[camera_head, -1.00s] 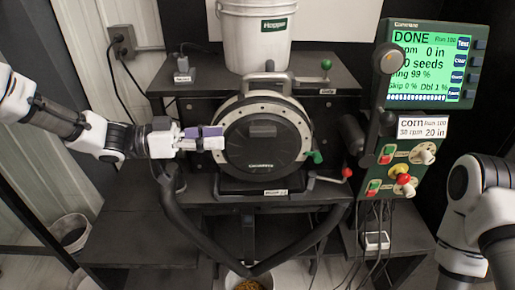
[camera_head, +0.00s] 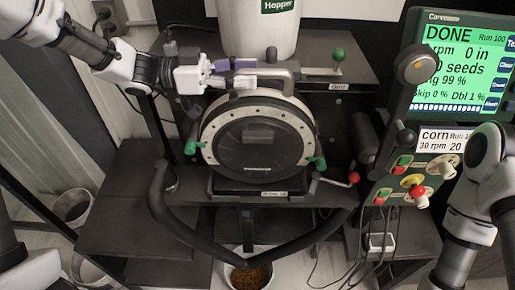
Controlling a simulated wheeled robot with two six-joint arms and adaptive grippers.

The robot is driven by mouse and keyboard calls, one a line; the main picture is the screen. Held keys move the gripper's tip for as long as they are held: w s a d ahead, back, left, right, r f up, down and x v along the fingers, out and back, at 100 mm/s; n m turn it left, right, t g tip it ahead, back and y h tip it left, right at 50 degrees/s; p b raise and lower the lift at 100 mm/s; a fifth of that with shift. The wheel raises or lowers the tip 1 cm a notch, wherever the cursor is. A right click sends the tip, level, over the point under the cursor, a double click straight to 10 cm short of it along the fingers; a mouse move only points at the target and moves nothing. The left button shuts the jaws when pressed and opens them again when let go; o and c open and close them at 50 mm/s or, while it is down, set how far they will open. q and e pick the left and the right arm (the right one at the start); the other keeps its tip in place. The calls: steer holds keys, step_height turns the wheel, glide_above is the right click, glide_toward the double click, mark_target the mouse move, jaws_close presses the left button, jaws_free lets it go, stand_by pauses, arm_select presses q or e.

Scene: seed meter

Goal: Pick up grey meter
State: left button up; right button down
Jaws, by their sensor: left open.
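The grey meter (camera_head: 210,127) is a round housing with a pale bolted ring, a black front cover and a grey carrying handle (camera_head: 283,74) on top. It stands upright on the black stand in the middle. My left gripper (camera_head: 228,71) is open at the upper left of the meter, with its purple-padded fingers beside the left end of the handle. I cannot tell whether the fingers touch or surround the handle. My right arm shows at the right edge, but its gripper is not in view.
A white hopper bucket (camera_head: 258,35) stands behind the meter. Green levers (camera_head: 318,163) flank the meter, with a red-knobbed lever at lower right. A control panel (camera_head: 452,70) reading DONE stands at right.

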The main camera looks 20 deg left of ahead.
arm_select(q)
steer(key=shift+w+d+f, duration=0.1)
steer(key=shift+w+d, duration=0.15)
steer(key=shift+d, duration=0.05)
steer(key=shift+s, duration=0.25)
steer(key=shift+c, duration=0.7)
steer(key=shift+s, duration=0.15)
steer(key=c, duration=0.6)
steer(key=shift+a, duration=0.1)
jaws_close()
steer(key=shift+w+r, duration=0.2)
steer(key=shift+r, duration=0.05)
